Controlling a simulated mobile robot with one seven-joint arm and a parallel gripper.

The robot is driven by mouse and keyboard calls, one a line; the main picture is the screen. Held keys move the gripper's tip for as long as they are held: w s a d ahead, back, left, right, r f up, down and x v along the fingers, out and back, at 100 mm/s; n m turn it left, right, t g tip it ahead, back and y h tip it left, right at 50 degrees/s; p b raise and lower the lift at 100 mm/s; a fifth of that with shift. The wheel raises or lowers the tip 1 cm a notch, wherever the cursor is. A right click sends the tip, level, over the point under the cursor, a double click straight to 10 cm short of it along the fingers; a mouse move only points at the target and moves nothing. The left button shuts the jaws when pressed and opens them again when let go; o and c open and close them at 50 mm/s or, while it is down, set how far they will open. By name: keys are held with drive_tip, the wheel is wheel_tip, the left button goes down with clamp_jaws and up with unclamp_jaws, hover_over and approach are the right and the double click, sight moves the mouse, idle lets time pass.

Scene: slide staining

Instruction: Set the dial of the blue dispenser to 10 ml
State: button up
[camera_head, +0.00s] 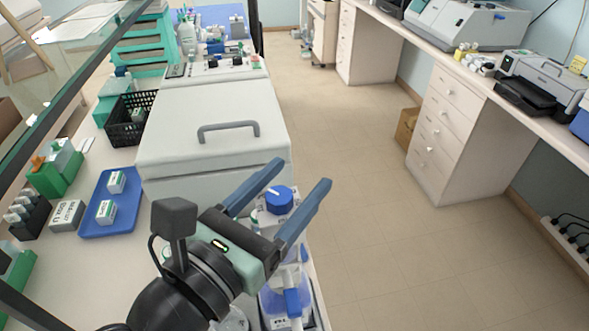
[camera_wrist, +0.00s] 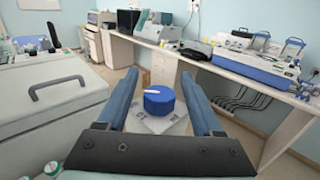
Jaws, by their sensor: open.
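The blue dispenser's dial (camera_head: 279,199) is a round blue knob with a white pointer mark on its top. It also shows in the wrist view (camera_wrist: 159,99), where the mark points to the left. Its scale is too small to read. My gripper (camera_head: 303,175) is open, with its two blue fingers on either side of the dial and gaps between. In the wrist view my gripper (camera_wrist: 160,85) frames the dial between its fingers. Below, the dispenser's blue bottle (camera_head: 273,303) is partly hidden by my gripper.
A large white lidded box (camera_head: 205,125) with a grey handle stands left of the dispenser. A blue tray (camera_head: 93,222) with small boxes lies on the bench further left. Open floor (camera_head: 365,210) is to the right, before white drawer units (camera_head: 445,130).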

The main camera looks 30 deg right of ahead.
drive_tip(key=shift+w+d, duration=0.25)
drive_tip(key=shift+d, duration=0.2)
clamp_jaws()
idle(0.3)
